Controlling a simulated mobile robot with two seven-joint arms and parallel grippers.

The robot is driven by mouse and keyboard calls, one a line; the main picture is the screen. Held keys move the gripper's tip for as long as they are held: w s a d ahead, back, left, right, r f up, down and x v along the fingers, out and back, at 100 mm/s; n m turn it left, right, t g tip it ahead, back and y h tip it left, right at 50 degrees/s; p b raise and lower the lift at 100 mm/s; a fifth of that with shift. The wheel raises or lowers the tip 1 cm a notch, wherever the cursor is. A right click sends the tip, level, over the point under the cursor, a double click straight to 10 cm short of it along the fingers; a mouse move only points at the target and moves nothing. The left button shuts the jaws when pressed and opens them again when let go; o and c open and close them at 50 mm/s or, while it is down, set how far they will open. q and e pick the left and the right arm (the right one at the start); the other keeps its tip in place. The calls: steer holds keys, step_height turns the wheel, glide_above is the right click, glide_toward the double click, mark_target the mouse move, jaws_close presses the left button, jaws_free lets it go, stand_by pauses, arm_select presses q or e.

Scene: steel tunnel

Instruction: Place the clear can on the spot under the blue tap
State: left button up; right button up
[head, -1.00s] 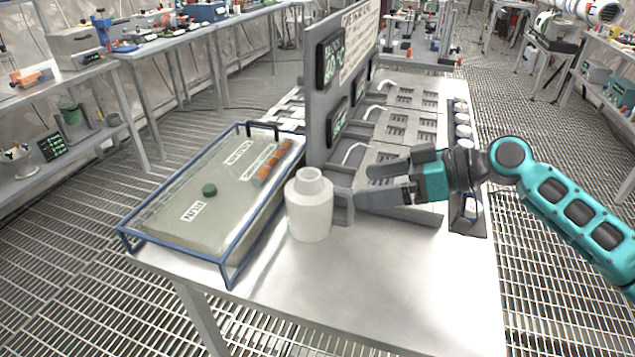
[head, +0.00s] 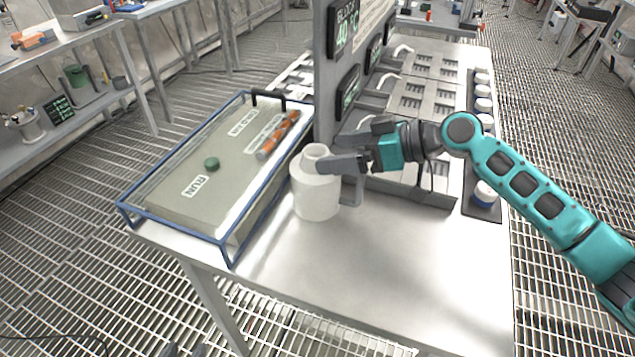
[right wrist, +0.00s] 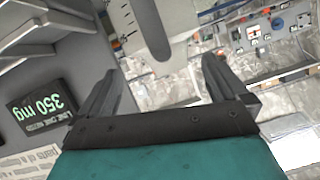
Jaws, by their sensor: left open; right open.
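A whitish vessel (head: 316,197) with a narrow neck and a handle on its right side stands upright on the steel bench; it looks opaque, and I cannot tell whether it is the clear can. I see no blue tap and no marked spot. My right gripper (head: 334,150) is open at the vessel's neck, one finger overlapping its upper right side; contact is unclear. In the right wrist view the right gripper (right wrist: 160,85) has spread fingers with nothing held between them. Two dark tips at the bottom edge of the head view appear to be my left gripper (head: 185,350), apart and empty.
A blue-framed box (head: 215,170) labelled RUN, with a green knob, stands left of the vessel. An upright panel with displays (head: 346,30) rises behind it. A rack of white-capped jars (head: 484,195) lines the bench's right side. The bench front (head: 370,270) is clear.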

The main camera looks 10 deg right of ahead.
mark_target(320, 153)
steer(key=x, duration=0.4)
steer(key=shift+w+a+f, duration=0.15)
steer(key=shift+w+a, duration=0.05)
steer(key=c, duration=1.4)
steer(key=shift+c, duration=1)
